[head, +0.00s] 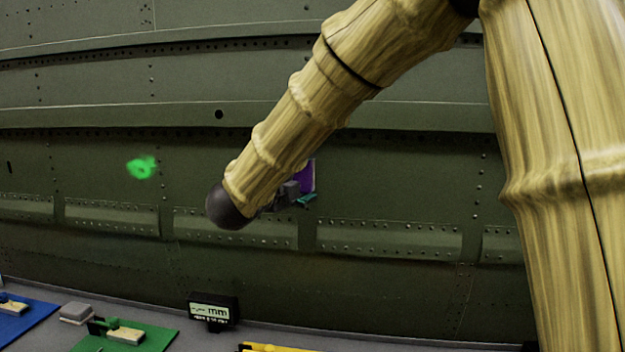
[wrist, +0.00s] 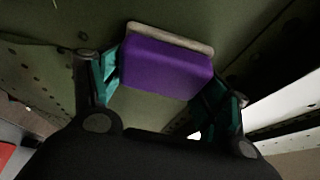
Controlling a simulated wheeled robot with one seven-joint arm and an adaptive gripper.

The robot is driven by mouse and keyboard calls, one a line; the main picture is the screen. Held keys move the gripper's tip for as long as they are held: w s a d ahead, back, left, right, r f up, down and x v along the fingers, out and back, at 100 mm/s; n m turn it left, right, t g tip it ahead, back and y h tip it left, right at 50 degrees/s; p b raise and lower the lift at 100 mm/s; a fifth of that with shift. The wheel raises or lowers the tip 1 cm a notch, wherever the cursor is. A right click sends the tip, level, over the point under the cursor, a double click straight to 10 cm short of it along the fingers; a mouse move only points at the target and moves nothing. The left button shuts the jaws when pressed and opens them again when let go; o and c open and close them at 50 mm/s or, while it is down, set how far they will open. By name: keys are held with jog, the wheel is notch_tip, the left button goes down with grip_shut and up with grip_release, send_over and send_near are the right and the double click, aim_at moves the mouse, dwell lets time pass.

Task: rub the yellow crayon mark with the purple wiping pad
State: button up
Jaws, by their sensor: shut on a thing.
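The purple wiping pad (head: 308,176) shows partly behind my arm in the head view, in front of the dark green fuselage skin (head: 400,170). In the wrist view the purple pad (wrist: 165,68) has a pale backing edge and sits between the teal fingers. My gripper (wrist: 166,76) is shut on it. In the head view my gripper (head: 303,198) is mostly hidden by my arm. I cannot tell whether the pad touches the skin. No yellow crayon mark shows in either view; a bright green mark (head: 141,168) is on the skin to the left.
Below the panel, a grey bench holds a digital mm gauge (head: 212,311), a green mat (head: 150,341) with a wooden-handled tool, a grey block (head: 77,313), a blue mat (head: 30,320) and a yellow item (head: 270,348). Riveted ledges run along the skin.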

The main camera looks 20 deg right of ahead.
jog(key=w+a+b, duration=0.1)
jog(key=w+a, duration=0.3)
jog(key=a, duration=0.2)
dwell(1.0)
jog(key=shift+a, duration=0.1)
jog(key=shift+s+a+b, duration=0.35)
jog(key=shift+s+a, duration=0.2)
jog(key=shift+s, duration=0.25)
jog(key=shift+s+a+b, duration=0.35)
jog(key=shift+s+a, duration=0.15)
jog(key=shift+s, duration=0.3)
jog(key=shift+s+a+b, duration=0.35)
jog(key=shift+s+a, duration=0.2)
jog(key=shift+s, duration=0.25)
jog(key=shift+s+a+b, duration=0.35)
jog(key=shift+s+a, duration=0.1)
jog(key=shift+s, duration=0.2)
jog(key=shift+s+a+b, duration=0.3)
jog(key=shift+s+a, duration=0.1)
jog(key=shift+s, duration=0.2)
jog(key=shift+f, duration=0.1)
